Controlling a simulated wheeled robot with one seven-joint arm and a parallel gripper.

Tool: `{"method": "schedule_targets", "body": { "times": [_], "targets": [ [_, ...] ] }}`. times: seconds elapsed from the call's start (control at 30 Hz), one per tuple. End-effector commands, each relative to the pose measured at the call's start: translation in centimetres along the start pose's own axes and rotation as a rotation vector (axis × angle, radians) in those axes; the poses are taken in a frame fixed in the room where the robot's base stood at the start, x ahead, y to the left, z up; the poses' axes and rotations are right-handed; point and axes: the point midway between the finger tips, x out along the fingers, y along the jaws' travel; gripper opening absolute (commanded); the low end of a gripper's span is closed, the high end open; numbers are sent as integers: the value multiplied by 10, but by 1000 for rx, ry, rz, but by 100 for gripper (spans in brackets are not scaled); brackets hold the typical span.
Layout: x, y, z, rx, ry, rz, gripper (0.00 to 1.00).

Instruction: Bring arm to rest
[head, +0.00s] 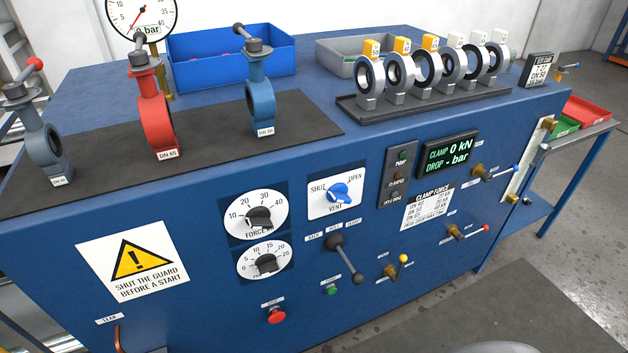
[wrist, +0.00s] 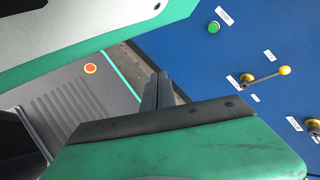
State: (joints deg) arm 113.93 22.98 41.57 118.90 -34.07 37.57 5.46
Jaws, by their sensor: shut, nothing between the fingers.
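My gripper (wrist: 158,90) shows in the wrist view as two dark fingers close together, with nothing between them. It is apart from the blue test bench, whose front panel (wrist: 230,70) fills the right of that view. In the head view my gripper is not seen; only a pale rounded shape shows at the bottom edge, and I cannot tell what it is.
The blue bench (head: 385,255) carries a red valve (head: 157,125), two blue-grey valves and a row of rings on a dark tray (head: 435,100). Levers stick out from its front, including a yellow-tipped one (head: 398,265). Open floor (head: 560,265) lies at the right.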

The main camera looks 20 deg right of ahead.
Motion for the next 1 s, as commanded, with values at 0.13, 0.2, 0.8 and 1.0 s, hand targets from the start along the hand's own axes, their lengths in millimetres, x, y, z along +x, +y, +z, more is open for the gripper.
{"method": "schedule_targets", "body": {
  "times": [0.13,0.2,0.8,1.0],
  "targets": [
    [-46,23,21,-76,-29,289,0],
    [-65,22,27,-120,-27,407,0],
    [-103,-224,155,-1227,280,898,0],
    [-64,-265,279,-1701,206,799,0]
  ]
}}
